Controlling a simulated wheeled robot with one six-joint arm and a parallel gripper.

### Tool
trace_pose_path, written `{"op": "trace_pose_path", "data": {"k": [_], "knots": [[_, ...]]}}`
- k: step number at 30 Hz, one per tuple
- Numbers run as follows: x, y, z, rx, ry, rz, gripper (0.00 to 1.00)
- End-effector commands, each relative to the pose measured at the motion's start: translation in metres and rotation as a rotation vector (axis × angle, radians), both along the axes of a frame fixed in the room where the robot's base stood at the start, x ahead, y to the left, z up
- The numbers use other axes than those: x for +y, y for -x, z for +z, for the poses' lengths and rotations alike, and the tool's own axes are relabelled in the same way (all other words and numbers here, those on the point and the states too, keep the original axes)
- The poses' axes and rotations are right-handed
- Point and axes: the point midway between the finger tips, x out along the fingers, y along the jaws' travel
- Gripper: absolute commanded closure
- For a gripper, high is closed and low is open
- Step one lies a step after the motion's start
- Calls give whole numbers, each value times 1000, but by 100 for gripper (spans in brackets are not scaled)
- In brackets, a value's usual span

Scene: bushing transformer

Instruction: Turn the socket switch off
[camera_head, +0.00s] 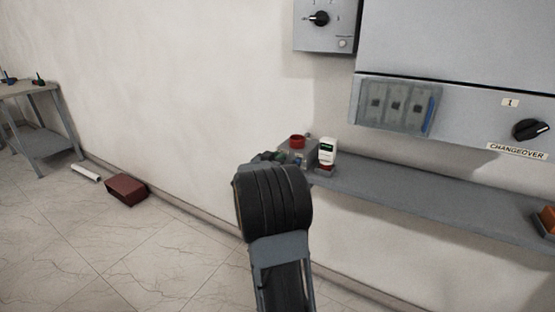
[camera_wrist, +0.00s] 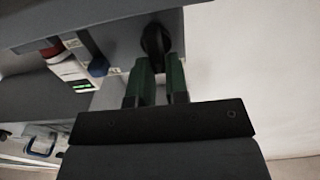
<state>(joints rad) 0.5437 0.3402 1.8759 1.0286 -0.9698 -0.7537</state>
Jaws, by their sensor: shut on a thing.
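My gripper (camera_wrist: 159,68) shows in the wrist view with its two green fingers on either side of a black rotary knob (camera_wrist: 155,38). The gripper is shut on this knob, which I take to be the socket switch. The knob sits on the face of a grey box (camera_wrist: 118,30). How far it is turned is hard to tell, as no marks around it can be read. In the head view the grey box (camera_head: 312,151) stands on the left end of a shelf, with a red button (camera_head: 297,141) on top. My arm hides most of the gripper and the knob there.
A white meter with a green display (camera_head: 327,152) stands right of the box on the grey shelf (camera_head: 400,188). A panel with a changeover knob (camera_head: 530,129) is above. A brown box (camera_head: 126,190) lies on the floor at left. The floor there is mostly clear.

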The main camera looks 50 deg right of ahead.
Motion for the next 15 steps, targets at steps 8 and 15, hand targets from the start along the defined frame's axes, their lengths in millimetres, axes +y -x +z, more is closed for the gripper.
{"op": "trace_pose_path", "data": {"k": [8,15], "knots": [[0,0,0,3,1,0,100],[0,-1,4,70,16,0,100]]}}
